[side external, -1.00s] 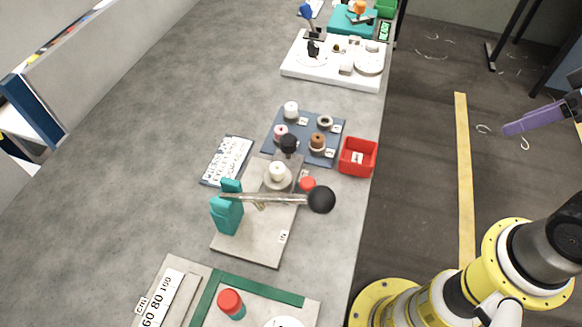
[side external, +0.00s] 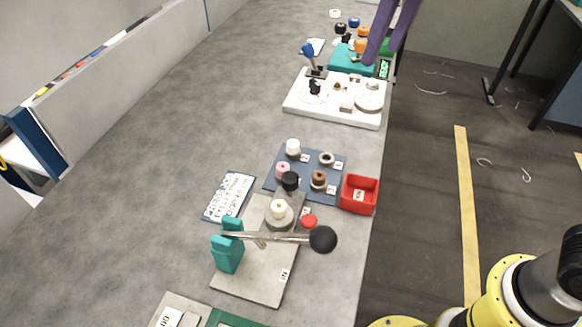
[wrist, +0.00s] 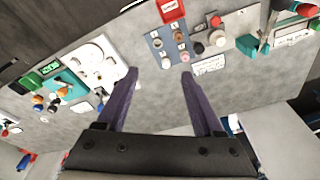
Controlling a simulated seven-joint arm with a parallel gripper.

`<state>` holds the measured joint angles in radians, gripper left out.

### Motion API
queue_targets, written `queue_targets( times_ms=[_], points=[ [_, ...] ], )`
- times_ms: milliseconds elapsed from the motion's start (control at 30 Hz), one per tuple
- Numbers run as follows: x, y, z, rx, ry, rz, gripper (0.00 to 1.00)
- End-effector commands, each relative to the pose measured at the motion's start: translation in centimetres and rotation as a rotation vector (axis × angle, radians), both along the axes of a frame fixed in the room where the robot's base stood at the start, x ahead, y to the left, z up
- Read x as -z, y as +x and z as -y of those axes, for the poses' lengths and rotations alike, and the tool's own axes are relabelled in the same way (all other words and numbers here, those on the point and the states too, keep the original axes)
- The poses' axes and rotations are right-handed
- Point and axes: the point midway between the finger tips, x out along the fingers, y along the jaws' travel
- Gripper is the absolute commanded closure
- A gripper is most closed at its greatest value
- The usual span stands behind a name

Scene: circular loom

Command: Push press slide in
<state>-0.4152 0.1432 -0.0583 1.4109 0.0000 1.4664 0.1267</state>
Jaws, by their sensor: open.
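The press (side external: 255,262) stands on the table in the side view, a grey base plate marked IN with a teal bracket (side external: 228,248) at its left. A metal lever (side external: 275,238) with a black knob (side external: 323,239) reaches across it to the right. A round pale piece (side external: 279,213) sits on a narrower grey part behind the lever; I cannot tell which part is the slide. My gripper (wrist: 160,75), with purple fingers, is open and empty, far from the press, over the back of the table.
A blue mat (side external: 270,184) with several spools and a red bin (side external: 360,195) lie behind the press. A white board (side external: 330,115) with fittings and a teal device (side external: 350,60) stand farther back. A lettered card (side external: 228,197) lies left. The table's left side is clear.

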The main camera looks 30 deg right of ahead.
Motion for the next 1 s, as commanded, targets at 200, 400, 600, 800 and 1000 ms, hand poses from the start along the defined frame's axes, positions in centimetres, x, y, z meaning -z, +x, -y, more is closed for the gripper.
queue_targets(
  times_ms=[200, 400, 600, 800, 1000],
  points=[
    [4.7, 3.2, -8.8, -0.142, -0.044, -0.086, 0.31],
    [8.9, 2.9, -13.0, -0.218, -0.086, -0.148, 0.31],
    [10.4, 2.3, -13.8, -0.237, -0.093, -0.159, 0.31],
    [13.6, 2.3, -13.7, -0.236, -0.094, -0.159, 0.31],
    [17.6, 2.3, -13.6, -0.235, -0.094, -0.158, 0.31]
  ],
)
